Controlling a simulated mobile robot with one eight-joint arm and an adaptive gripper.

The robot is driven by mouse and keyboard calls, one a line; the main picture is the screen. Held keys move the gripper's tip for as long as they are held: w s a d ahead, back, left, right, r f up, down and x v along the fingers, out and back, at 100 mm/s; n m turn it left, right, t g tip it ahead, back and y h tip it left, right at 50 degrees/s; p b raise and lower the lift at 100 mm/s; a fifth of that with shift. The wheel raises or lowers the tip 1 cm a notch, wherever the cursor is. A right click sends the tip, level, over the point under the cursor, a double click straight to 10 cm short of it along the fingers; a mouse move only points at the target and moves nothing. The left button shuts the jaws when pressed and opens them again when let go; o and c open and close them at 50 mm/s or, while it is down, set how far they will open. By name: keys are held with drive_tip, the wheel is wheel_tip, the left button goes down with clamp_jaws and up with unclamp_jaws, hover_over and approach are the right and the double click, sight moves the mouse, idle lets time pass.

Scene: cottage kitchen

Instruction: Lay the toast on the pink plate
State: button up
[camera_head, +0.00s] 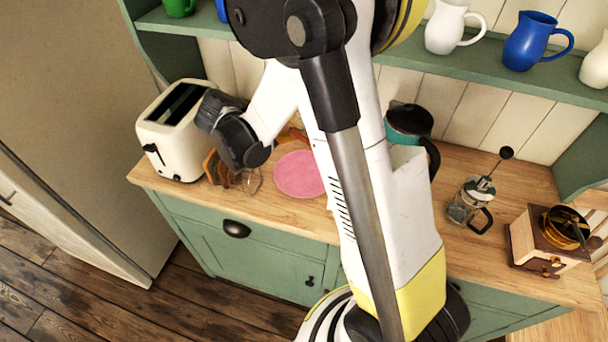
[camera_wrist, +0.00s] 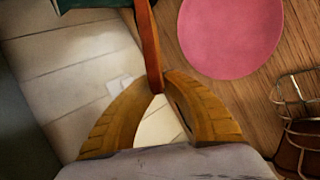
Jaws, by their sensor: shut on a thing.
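My gripper (camera_wrist: 155,84) is shut on a slice of toast (camera_wrist: 148,40), seen nearly edge-on between the fingertips in the wrist view. The pink plate (camera_wrist: 232,32) lies flat on the wooden counter to the right of the held toast in that view, and its visible surface is bare. In the head view the plate (camera_head: 298,174) is partly covered by my arm. My gripper's fingers are mostly hidden behind my wrist there, with only a bit of orange-brown showing above the plate.
A wire toast rack (camera_head: 247,181) with browned toast (camera_head: 214,167) stands left of the plate. A cream toaster (camera_head: 172,138) is farther left. A teal kettle (camera_head: 408,120), a French press (camera_head: 468,200) and a coffee grinder (camera_head: 545,240) stand to the right. Jugs line the shelf above.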

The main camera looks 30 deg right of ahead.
wheel_tip(320, 180, down, 10)
drive_tip(key=b, duration=0.7)
drive_tip(key=shift+r, duration=0.15)
drive_tip(key=shift+r, duration=0.1)
drive_tip(key=o, duration=0.5)
drive_tip(key=shift+p+v, duration=1.7)
drive_tip(key=shift+v, duration=2.3)
